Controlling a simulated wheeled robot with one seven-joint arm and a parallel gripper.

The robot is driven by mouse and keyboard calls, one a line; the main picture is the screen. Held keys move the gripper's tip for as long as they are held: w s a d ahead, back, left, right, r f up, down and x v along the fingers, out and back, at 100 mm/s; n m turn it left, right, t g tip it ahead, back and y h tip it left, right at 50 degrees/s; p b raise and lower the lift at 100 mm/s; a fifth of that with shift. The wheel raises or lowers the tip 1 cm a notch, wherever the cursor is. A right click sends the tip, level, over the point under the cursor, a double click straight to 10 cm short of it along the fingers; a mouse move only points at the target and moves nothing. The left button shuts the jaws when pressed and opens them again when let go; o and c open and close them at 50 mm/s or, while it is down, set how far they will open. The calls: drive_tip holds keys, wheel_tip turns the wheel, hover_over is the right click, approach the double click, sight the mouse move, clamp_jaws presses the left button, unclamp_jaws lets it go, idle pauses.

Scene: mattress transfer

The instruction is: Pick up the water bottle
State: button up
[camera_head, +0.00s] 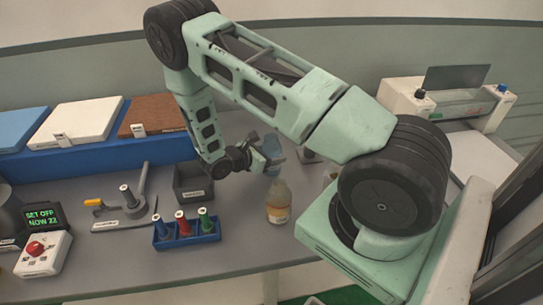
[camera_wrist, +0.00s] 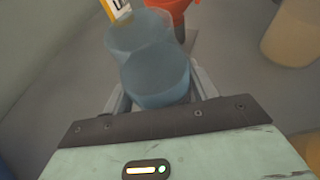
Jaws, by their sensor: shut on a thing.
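The water bottle is translucent blue and shows in the head view (camera_head: 272,152), at the end of my arm above the counter. In the wrist view the bottle (camera_wrist: 155,75) stands between the two jaws. My gripper (camera_head: 262,160) is shut on it; in the wrist view the gripper (camera_wrist: 152,92) has a finger on each side of the bottle. The bottle's lower part is partly hidden in the head view. I cannot tell whether its base touches the counter.
A bottle with an orange label (camera_head: 279,203) stands close by in front. A dark grey bin (camera_head: 192,184) is to the left, and a blue rack (camera_head: 187,236) with several coloured spools stands nearer. A red-orange object (camera_wrist: 172,12) is behind the bottle.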

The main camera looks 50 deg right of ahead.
drive_tip(key=shift+r, duration=0.3)
drive_tip(key=shift+r+b, duration=1.15)
drive_tip(key=shift+r, duration=3.5)
drive_tip(key=shift+r, duration=0.2)
